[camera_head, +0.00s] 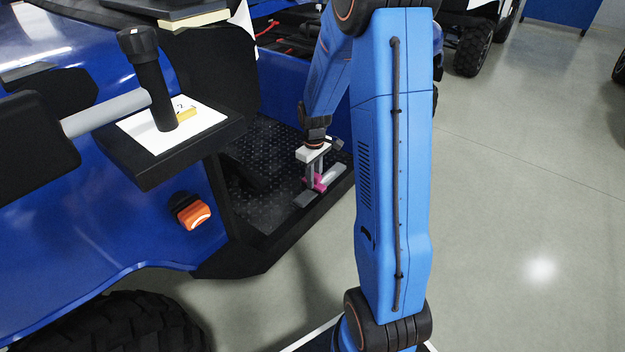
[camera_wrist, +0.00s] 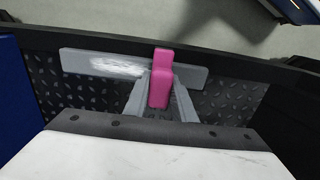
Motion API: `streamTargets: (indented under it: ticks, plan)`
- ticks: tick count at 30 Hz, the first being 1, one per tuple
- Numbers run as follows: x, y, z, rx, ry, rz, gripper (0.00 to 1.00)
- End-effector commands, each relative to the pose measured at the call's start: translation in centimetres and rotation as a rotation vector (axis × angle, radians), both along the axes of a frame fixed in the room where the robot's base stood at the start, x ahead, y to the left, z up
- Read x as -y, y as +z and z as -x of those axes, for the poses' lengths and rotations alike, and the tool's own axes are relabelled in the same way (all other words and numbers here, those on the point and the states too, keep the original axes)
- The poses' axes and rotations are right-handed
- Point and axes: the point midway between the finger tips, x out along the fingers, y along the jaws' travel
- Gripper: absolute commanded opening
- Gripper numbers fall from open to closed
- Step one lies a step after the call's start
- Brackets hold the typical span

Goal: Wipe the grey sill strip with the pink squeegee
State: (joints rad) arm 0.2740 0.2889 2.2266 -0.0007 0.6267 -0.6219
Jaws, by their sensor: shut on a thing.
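My gripper (camera_head: 316,174) is low over the floor of the blue vehicle's open side. Its two grey fingers are shut on the pink squeegee (camera_head: 320,183), which also shows between the fingers in the wrist view (camera_wrist: 160,82). The grey sill strip (camera_wrist: 190,75) lies across the wrist view, and its near end shows in the head view (camera_head: 305,199). A whitish smear (camera_wrist: 105,66) covers part of the strip to the left of the squeegee. The squeegee overlaps the strip's middle; its working edge is hidden, so I cannot tell whether it touches.
Black tread-plate floor (camera_wrist: 232,103) surrounds the strip, with a raised black edge (camera_wrist: 235,66) beyond it. In the head view, a black seat-like ledge (camera_head: 180,165) with a white sheet (camera_head: 205,119) stands left of the arm. An orange lamp (camera_head: 193,213) is on the blue side.

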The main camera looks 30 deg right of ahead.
Motion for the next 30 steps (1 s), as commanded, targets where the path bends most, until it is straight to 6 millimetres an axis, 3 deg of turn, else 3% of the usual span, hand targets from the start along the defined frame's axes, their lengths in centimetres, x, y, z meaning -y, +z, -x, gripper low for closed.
streamTargets:
  ticks: [9,30]
  plan:
    - [1.0,-0.2,-0.4,0.000,0.000,0.000,0.02]
    - [-1.4,-0.2,0.5,-0.001,0.001,0.000,0.02]
